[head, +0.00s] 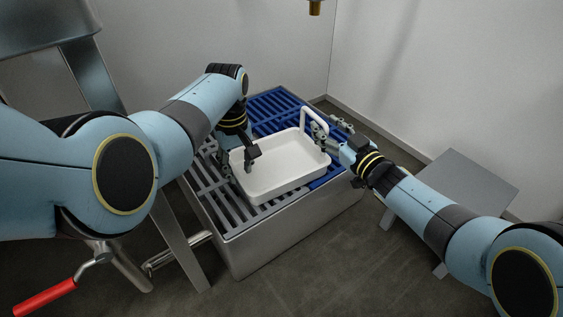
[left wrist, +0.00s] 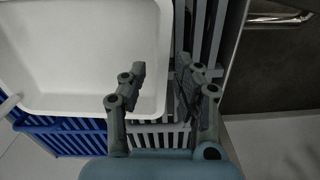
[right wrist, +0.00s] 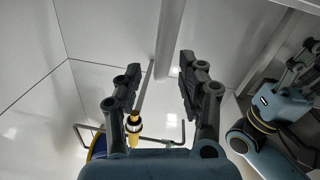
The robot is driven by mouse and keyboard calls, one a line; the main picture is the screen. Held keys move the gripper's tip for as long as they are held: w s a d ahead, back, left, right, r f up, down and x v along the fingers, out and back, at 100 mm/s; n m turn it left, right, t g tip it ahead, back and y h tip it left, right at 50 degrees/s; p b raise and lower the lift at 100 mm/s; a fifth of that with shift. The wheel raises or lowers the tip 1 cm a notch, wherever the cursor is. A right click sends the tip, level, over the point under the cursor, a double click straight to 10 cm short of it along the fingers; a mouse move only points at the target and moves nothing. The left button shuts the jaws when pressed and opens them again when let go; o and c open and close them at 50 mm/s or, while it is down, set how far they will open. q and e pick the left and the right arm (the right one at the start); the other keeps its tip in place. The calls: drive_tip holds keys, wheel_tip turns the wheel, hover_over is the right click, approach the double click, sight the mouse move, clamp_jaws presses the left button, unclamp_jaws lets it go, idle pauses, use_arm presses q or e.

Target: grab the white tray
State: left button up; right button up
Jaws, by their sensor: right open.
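The white tray (head: 284,190) is a shallow rectangular basin resting on the slatted top of a metal box. Its white loop handle (head: 313,110) rises at the far right end. My left gripper (head: 237,163) is open at the tray's left end. In the left wrist view the tray's rim (left wrist: 165,50) runs between its fingers (left wrist: 160,90), one inside the tray and one outside. My right gripper (head: 328,137) is open at the handle. In the right wrist view a white bar, seemingly the handle (right wrist: 168,40), shows between its fingers (right wrist: 160,85). Contact cannot be told.
Grey slats (head: 222,212) and blue slats (head: 275,105) cover the box (head: 290,222). A grey stool (head: 465,180) stands to the right. A red-handled lever (head: 45,298) and metal legs are at lower left. A brass nozzle (head: 315,8) hangs above. White walls close the back.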

sight(242, 187)
use_arm(q)
drive_tip(key=shift+f, duration=2.15)
use_arm(e)
drive_tip(key=shift+x, duration=2.15)
use_arm(q)
drive_tip(key=c, duration=0.6)
use_arm(e)
drive_tip(key=c, duration=0.6)
use_arm(q)
clamp_jaws()
use_arm(e)
clamp_jaws()
